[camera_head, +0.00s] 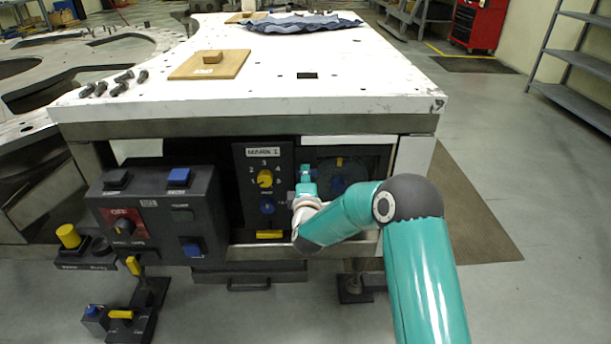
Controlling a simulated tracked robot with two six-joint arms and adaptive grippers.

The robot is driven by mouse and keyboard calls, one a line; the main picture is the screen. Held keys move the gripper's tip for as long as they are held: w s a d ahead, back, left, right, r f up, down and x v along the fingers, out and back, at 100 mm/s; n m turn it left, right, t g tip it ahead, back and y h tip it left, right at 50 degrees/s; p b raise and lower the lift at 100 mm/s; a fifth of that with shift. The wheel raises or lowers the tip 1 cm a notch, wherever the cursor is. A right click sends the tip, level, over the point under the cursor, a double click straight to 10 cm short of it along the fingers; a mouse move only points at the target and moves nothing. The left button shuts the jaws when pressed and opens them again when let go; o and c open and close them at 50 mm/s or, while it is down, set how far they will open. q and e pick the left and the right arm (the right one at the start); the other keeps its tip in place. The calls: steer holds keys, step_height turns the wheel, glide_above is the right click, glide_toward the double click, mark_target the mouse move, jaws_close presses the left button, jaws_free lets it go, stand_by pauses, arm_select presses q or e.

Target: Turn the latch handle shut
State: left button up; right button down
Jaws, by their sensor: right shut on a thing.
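My right arm comes in from the lower right, and its teal right gripper (305,182) is at the front of the white-topped turret plate bench (340,95). It is at the gap between the MARK 1 panel (266,152) and the dark recessed panel (368,163) with a round dial and a yellow mark. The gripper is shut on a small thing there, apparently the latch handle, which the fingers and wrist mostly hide. I cannot make out the handle's angle. My left gripper is not in view.
The MARK 1 panel carries a yellow knob (265,179) and a blue knob (267,206). A dark control box (160,215) with a red OFF plate stands to the left. A wooden board (210,65), bolts (115,85) and a blue cloth (305,23) lie on top.

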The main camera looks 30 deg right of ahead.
steer(key=shift+a+f, duration=0.2)
steer(key=shift+a, duration=0.1)
steer(key=c, duration=1.2)
jaws_free()
steer(key=shift+w, duration=0.1)
steer(key=shift+c, duration=0.2)
steer(key=shift+o, duration=0.8)
steer(key=shift+d, duration=0.15)
steer(key=shift+r, duration=0.1)
steer(key=v, duration=1.2)
